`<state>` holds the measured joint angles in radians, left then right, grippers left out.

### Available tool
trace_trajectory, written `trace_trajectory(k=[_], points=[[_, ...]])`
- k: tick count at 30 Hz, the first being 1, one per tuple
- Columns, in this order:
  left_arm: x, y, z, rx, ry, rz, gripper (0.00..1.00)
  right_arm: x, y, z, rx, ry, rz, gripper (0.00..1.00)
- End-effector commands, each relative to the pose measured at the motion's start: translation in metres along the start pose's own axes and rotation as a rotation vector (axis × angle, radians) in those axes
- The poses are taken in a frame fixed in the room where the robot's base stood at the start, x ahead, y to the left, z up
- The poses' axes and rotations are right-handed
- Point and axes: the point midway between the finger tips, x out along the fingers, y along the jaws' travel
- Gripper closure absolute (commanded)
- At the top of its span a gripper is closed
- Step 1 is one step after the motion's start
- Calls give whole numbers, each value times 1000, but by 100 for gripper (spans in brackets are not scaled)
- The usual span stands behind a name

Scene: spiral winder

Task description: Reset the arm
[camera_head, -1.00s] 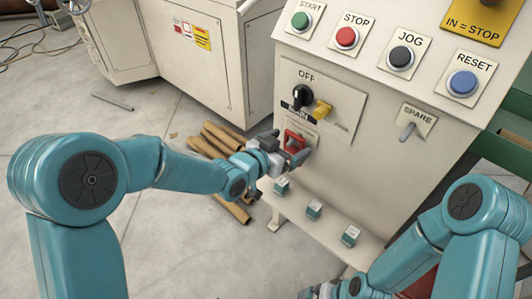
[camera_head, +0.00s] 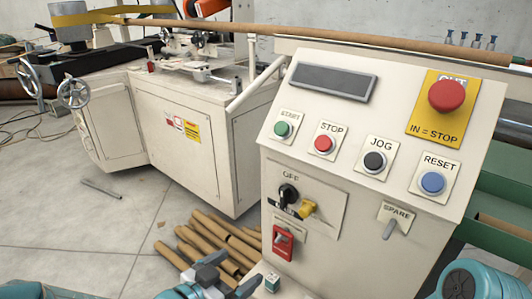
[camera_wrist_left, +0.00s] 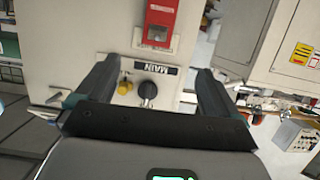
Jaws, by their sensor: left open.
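My left gripper (camera_head: 233,273) is at the bottom of the head view, left of and below the red switch (camera_head: 283,242) on the control cabinet (camera_head: 335,205). Its jaws are open and empty; in the left wrist view the spread fingers (camera_wrist_left: 157,68) face the cabinet front, with the red switch (camera_wrist_left: 160,24) beyond them. The black rotary knob (camera_head: 288,194) points toward OFF, beside a yellow piece (camera_head: 308,208); the knob also shows in the left wrist view (camera_wrist_left: 147,90). My right gripper is not in view; only a right arm link shows at lower right.
The sloped panel carries START, STOP, JOG and blue RESET (camera_head: 432,182) buttons and a red emergency button (camera_head: 446,95). Cardboard tubes (camera_head: 205,242) lie on the floor by the cabinet. A white machine (camera_head: 190,135) stands behind left. The floor at left is mostly clear.

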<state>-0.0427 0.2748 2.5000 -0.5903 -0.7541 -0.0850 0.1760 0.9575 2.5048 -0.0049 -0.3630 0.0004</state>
Motion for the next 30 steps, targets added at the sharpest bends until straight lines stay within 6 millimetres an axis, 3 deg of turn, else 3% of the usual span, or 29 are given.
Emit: trace_trajectory(k=[2,5,6,9,12,15,19,21,22,30], points=[[7,-1,31,-41,-63,7,5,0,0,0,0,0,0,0],[16,0,96,-154,-201,7,5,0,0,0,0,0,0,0],[17,2,127,-215,-275,-3,5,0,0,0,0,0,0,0],[10,11,197,-367,-456,-36,5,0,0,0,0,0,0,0],[-4,26,252,-500,-619,-70,5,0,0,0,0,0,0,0],[-22,44,296,-624,-772,-104,5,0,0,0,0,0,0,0],[-53,71,341,-793,-984,-167,5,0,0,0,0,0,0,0],[-71,78,340,-888,-1078,-215,5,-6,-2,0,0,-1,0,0],[-75,77,322,-879,-1066,-213,5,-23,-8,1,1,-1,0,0],[-98,77,246,-873,-1060,-210,5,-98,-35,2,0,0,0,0]])
